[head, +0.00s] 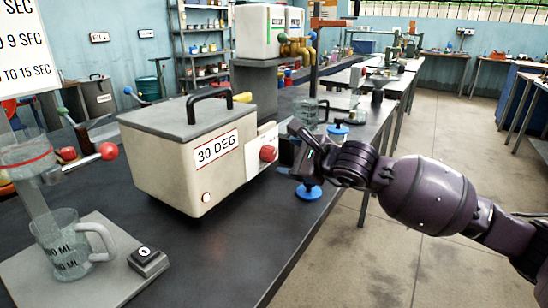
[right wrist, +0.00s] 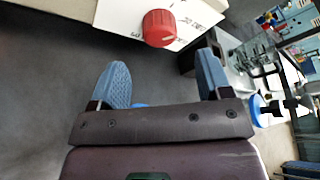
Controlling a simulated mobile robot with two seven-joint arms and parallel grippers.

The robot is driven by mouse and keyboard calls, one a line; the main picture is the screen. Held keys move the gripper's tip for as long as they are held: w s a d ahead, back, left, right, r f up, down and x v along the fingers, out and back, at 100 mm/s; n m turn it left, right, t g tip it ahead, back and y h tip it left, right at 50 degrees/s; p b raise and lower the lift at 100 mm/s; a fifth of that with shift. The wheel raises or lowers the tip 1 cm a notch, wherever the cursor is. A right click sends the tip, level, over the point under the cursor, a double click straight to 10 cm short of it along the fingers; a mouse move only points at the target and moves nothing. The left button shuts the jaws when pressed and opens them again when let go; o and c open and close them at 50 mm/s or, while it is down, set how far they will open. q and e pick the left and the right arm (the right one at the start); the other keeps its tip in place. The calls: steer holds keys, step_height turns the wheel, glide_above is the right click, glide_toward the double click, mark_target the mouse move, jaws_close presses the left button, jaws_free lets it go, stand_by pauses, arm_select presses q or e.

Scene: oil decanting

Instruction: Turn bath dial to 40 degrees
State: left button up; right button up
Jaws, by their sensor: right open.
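The bath (head: 185,150) is a cream box with a grey lid and black handle on the dark bench. Its front label reads 30 DEG. The red bath dial (head: 267,153) sits on a white panel at the bath's right end. In the right wrist view the red dial (right wrist: 159,28) shows beyond the fingers with a pale pointer line. My right gripper (head: 300,160) is just right of the dial in the head view. Its two blue pads (right wrist: 160,82) are wide apart with nothing between them, and the dial is ahead of them, apart. My left gripper is not in view.
A blue round base (head: 309,192) lies below my right gripper. The bench front is clear.

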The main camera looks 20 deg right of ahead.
mark_target(273, 155)
steer(key=b+x, duration=0.1)
steer(key=x, duration=0.3)
steer(key=shift+w+a+f, duration=0.1)
steer(key=shift+w+f, duration=0.1)
steer(key=shift+f, duration=0.05)
steer(key=shift+w+a, duration=0.25)
steer(key=shift+w, duration=0.3)
steer(key=c, duration=0.9)
